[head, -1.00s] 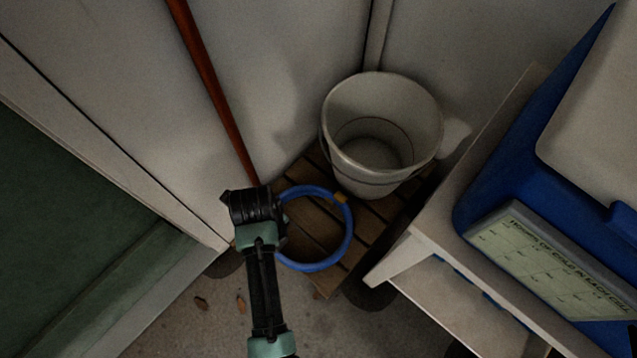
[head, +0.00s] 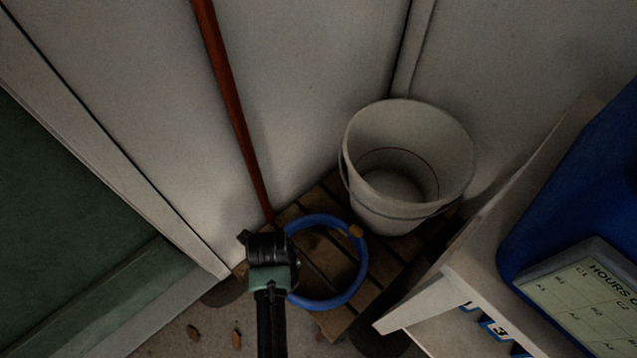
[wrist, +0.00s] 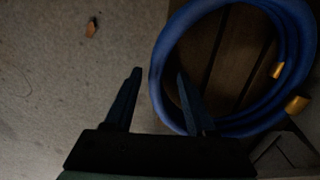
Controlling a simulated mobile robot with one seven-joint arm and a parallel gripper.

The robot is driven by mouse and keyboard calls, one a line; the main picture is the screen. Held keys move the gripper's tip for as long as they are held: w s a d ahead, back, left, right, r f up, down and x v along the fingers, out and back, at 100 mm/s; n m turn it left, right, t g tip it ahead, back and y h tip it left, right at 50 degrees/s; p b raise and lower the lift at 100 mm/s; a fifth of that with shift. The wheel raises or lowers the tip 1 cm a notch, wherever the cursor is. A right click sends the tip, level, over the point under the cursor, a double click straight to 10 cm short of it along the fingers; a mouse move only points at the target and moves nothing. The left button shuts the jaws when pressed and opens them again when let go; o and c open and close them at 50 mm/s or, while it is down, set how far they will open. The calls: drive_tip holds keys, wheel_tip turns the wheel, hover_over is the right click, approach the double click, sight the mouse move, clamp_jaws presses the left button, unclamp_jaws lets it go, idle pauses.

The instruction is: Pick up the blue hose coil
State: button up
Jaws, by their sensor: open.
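The blue hose coil (head: 357,283) lies on a slatted wooden pallet (head: 395,265) in the corner, with a brass-coloured fitting at its upper right. In the head view my arm hides its left edge. In the wrist view the coil (wrist: 160,68) fills the upper right and two brass-coloured ends show on its right side. My gripper (wrist: 158,75) is open and empty. Its right finger overlaps the coil's near left edge in the picture, and its left finger is over bare floor. I cannot tell whether the finger touches the coil.
A white bucket (head: 370,215) stands on the pallet behind the coil. A red-brown pole (head: 232,100) leans against the wall at the left. A white stand (head: 480,265) with a blue box (head: 545,220) is at the right. Dry leaves (head: 193,332) lie on the floor.

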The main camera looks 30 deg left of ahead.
wheel_tip(320, 180, down, 4)
drive_tip(key=b, duration=0.3)
drive_tip(key=shift+s, duration=0.15)
drive_tip(key=shift+c, duration=0.2)
clamp_jaws()
drive_tip(key=shift+r, duration=0.1)
idle(0.9)
